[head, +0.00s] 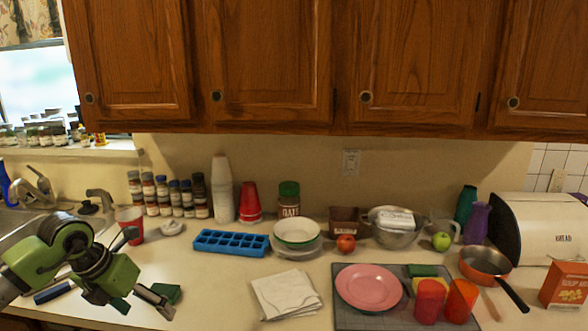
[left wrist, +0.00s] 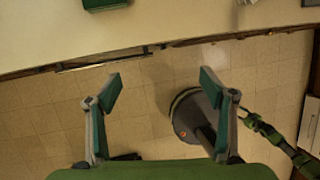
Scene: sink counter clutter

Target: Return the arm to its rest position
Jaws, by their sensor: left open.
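My left gripper (head: 150,273) is at the lower left of the head view, near the front edge of the counter (head: 215,290). Its green arm comes in from the left edge, in front of the sink. In the left wrist view the left gripper (left wrist: 160,88) has its two fingers wide apart with nothing between them. The tiled floor shows behind the fingers, and the counter edge runs across the top.
A blue ice tray (head: 231,242), a white cloth (head: 287,294) and a pink plate (head: 368,286) stand to the right. Wooden cabinets (head: 270,60) hang above.

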